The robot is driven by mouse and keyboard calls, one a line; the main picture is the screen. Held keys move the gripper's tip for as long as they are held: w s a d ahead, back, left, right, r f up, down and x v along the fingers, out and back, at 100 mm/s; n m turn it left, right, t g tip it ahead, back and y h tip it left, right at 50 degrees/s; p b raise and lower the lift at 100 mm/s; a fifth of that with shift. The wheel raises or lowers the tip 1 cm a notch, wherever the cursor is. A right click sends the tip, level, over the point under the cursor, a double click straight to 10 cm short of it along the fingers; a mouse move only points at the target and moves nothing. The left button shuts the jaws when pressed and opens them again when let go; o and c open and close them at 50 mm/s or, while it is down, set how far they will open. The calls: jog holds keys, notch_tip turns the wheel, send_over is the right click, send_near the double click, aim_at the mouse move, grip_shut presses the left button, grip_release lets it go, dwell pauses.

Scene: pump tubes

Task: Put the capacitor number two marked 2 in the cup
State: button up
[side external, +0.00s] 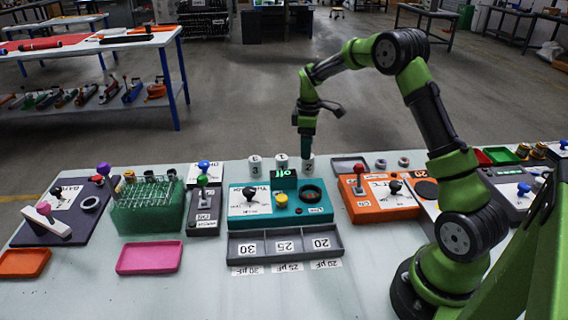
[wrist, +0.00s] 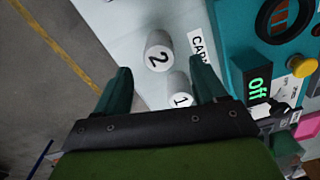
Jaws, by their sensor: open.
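Capacitor two is a white cylinder marked 2 (wrist: 158,52), standing upright on the table. In the side view it (side external: 308,166) is the rightmost of three white cylinders behind the teal device. My gripper (wrist: 163,78) is open and empty, pointing down above the cylinders. In the wrist view, cylinder 2 is just beyond the fingertips and cylinder 1 (wrist: 180,92) shows between the fingers. In the side view my gripper (side external: 306,152) is right over cylinder 2, partly covering it. I cannot tell for sure which thing is the cup; the teal device has a dark round opening (side external: 310,194).
The teal device (side external: 244,207) has a green "off" display (side external: 284,174) and a yellow knob (side external: 281,198). A grey tray (side external: 236,247) marked 30, 25, 20 lies in front. An orange device (side external: 375,207) is right, a green rack (side external: 147,217) left. A pink tray (side external: 149,257) lies front left.

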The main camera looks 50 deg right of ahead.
aim_at(308, 163)
notch_tip(308, 163, down, 6)
jog(key=shift+s+r, duration=0.1)
jog(key=shift+r, duration=0.05)
dwell(0.3)
jog(key=c, duration=1.2)
